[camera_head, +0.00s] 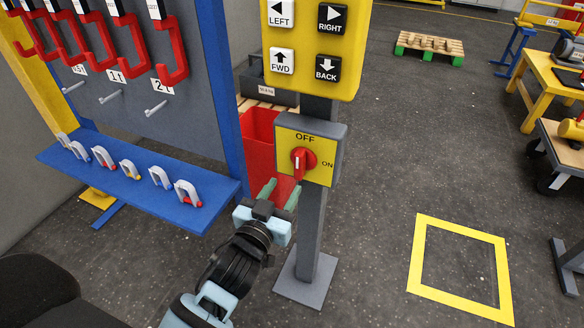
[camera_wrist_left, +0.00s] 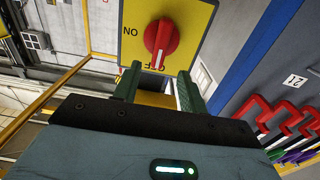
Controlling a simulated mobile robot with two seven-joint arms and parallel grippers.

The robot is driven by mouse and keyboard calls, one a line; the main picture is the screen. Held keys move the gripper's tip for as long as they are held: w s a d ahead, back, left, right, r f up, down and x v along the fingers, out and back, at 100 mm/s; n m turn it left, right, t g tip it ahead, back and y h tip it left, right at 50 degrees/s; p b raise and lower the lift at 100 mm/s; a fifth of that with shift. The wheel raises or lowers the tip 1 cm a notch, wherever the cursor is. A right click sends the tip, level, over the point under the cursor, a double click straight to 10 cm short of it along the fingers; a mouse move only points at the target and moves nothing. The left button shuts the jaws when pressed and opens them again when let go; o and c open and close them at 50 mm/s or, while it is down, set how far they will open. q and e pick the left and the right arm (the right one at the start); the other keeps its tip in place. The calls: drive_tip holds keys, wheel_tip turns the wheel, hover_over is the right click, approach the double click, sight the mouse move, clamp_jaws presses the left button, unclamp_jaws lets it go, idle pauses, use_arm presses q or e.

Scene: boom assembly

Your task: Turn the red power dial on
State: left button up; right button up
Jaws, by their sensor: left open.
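The red power dial (camera_head: 303,160) sits on a yellow panel of a grey box (camera_head: 329,167) on a post. OFF is printed above the dial and ON to its right. The dial's white mark points toward OFF. My left gripper (camera_head: 280,191) is open and empty, just below and in front of the dial, apart from it. In the left wrist view the dial (camera_wrist_left: 161,42) shows just beyond and between the two green fingers (camera_wrist_left: 158,84), with ON to its left. My right gripper is not in view.
A yellow button panel (camera_head: 307,68) with arrow buttons is above the dial box. A red bin (camera_head: 262,130) stands behind the post. A blue shelf (camera_head: 140,187) with shackles is at the left. A yellow floor square (camera_head: 421,250) and open floor lie to the right.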

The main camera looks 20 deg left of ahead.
sight(297, 167)
use_arm(q)
drive_tip(key=shift+w+d, duration=0.15)
drive_tip(key=shift+w, duration=3.7)
clamp_jaws()
